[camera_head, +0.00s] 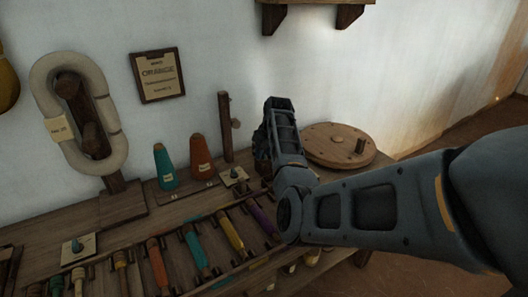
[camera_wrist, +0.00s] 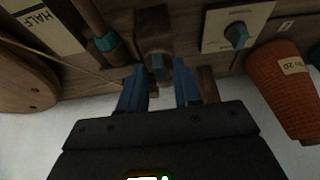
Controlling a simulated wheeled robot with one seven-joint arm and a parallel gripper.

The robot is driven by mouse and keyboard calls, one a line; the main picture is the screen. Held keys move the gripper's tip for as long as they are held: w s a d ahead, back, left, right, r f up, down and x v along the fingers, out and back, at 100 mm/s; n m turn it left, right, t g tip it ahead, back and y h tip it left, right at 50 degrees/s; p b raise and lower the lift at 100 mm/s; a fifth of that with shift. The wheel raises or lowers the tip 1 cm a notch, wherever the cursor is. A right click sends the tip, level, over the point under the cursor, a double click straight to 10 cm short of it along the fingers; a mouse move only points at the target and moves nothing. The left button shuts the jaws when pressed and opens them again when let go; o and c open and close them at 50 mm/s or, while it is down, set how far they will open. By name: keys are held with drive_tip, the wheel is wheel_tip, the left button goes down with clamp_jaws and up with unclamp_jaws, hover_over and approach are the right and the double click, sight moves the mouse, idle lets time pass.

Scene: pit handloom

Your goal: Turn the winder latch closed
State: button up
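In the wrist view, a small teal latch handle (camera_wrist: 157,67) sits on a dark wooden block (camera_wrist: 153,30); I take it to be the winder latch. My gripper (camera_wrist: 159,78) is open, with its two blue fingers on either side of the handle and visible gaps to both. I cannot tell whether the handle lies fully between the fingertips in depth. The round wooden winder disc (camera_head: 338,144) lies at the right end of the bench in the head view; its edge also shows at left in the wrist view (camera_wrist: 22,88). My arm hides the latch in the head view.
A square plate with a teal knob (camera_wrist: 236,36) and an orange cone (camera_wrist: 284,90) are close beside the gripper. A thin post (camera_head: 226,125) stands near my wrist. A teal cone (camera_head: 164,166) and a rack of coloured bobbins (camera_head: 196,250) occupy the bench (camera_head: 125,235).

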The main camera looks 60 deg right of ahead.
clamp_jaws()
idle(0.4)
drive_tip(key=m+p, duration=0.1)
drive_tip(key=m, duration=0.1)
drive_tip(key=shift+w+a+r+m+g+h+p, duration=0.1)
drive_tip(key=shift+r+m+g+h+p, duration=0.05)
drive_tip(key=shift+m+g+h+p, duration=0.25)
drive_tip(key=m+g+h, duration=0.1)
drive_tip(key=m, duration=0.3)
drive_tip(key=shift+w+m, duration=0.15)
drive_tip(key=shift+m, duration=0.15)
drive_tip(key=m, duration=0.1)
drive_tip(key=m+g+b, duration=0.1)
drive_tip(key=m, duration=0.1)
drive_tip(key=m+g+b, duration=0.1)
drive_tip(key=m, duration=0.1)
drive_tip(key=shift+w+f, duration=0.15)
drive_tip(key=shift+f, duration=0.15)
drive_tip(key=m+g+b, duration=0.2)
drive_tip(key=m+b, duration=0.2)
drive_tip(key=m, duration=0.1)
drive_tip(key=shift+r, duration=0.1)
drive_tip(key=shift+m+b, duration=0.3)
drive_tip(key=shift+r, duration=0.1)
